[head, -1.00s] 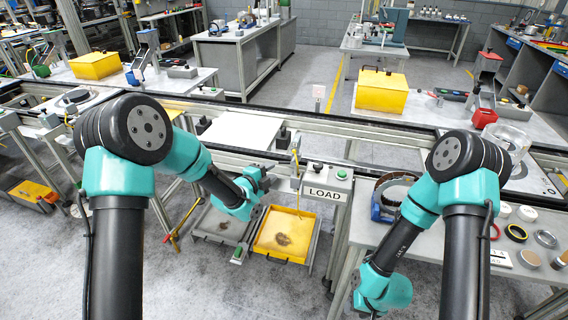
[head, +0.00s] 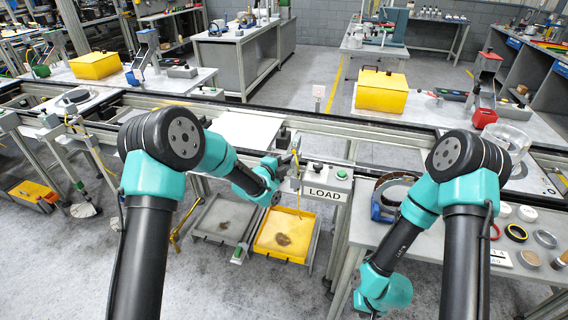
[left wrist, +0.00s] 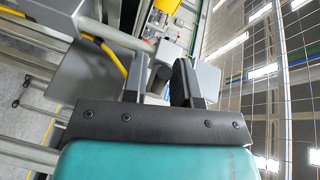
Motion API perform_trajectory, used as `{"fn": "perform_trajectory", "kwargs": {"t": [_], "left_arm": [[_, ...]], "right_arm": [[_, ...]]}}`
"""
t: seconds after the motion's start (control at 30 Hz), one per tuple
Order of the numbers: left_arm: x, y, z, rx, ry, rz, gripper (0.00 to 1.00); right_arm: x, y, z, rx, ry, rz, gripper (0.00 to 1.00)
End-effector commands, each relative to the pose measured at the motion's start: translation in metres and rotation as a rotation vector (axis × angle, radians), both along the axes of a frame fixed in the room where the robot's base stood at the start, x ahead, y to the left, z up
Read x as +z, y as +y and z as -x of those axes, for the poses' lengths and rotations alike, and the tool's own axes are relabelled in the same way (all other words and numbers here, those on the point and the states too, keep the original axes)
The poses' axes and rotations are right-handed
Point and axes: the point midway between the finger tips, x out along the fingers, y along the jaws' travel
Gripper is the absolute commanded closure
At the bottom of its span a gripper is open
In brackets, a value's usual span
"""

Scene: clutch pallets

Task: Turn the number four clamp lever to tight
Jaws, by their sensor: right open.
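No lever marked four can be made out, and its tight or loose position cannot be read. A white plate (head: 246,131) lies on the conveyor, with a small dark upright part (head: 283,137) at its right edge. My left gripper (head: 285,168) is at the conveyor's front edge, just left of the LOAD station. In the left wrist view its two dark fingers (left wrist: 160,82) stand apart, with background showing between them. I see nothing clearly held. My right arm hangs down in front of the right table; its gripper's jaws are out of view.
The LOAD sign (head: 325,195) and a button box (head: 318,172) with a green button stand right of my left gripper. A thin yellow rod (head: 297,165) rises close beside it. A yellow tray (head: 286,236) and a grey tray (head: 222,220) sit below.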

Motion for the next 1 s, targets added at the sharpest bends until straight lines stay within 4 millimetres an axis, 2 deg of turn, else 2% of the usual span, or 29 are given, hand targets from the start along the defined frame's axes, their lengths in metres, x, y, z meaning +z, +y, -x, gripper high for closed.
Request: {"fn": "perform_trajectory", "kwargs": {"t": [0.03, 0.27, 0.67, 1.0], "left_arm": [[0.0001, 0.0001, 0.0001, 0.0, 0.0, 0.0, 0.78], [0.0, 0.0001, 0.0002, 0.0, 0.0, 0.0, 1.0], [-0.001, -0.0005, 0.0004, -0.001, 0.005, 0.019, 1.0], [-0.0064, -0.0024, 0.001, -0.002, 0.046, 0.163, 1.0]], "right_arm": [[0.0, 0.0, 0.0, 0.0, 0.0, 0.0, 0.57], [0.0, 0.0, 0.0, 0.0, 0.0, 0.0, 0.57], [0.0, 0.0, 0.0, 0.0, 0.0, 0.0, 0.57], [0.0, 0.0, 0.0, 0.0, 0.0, 0.0, 0.57]]}}
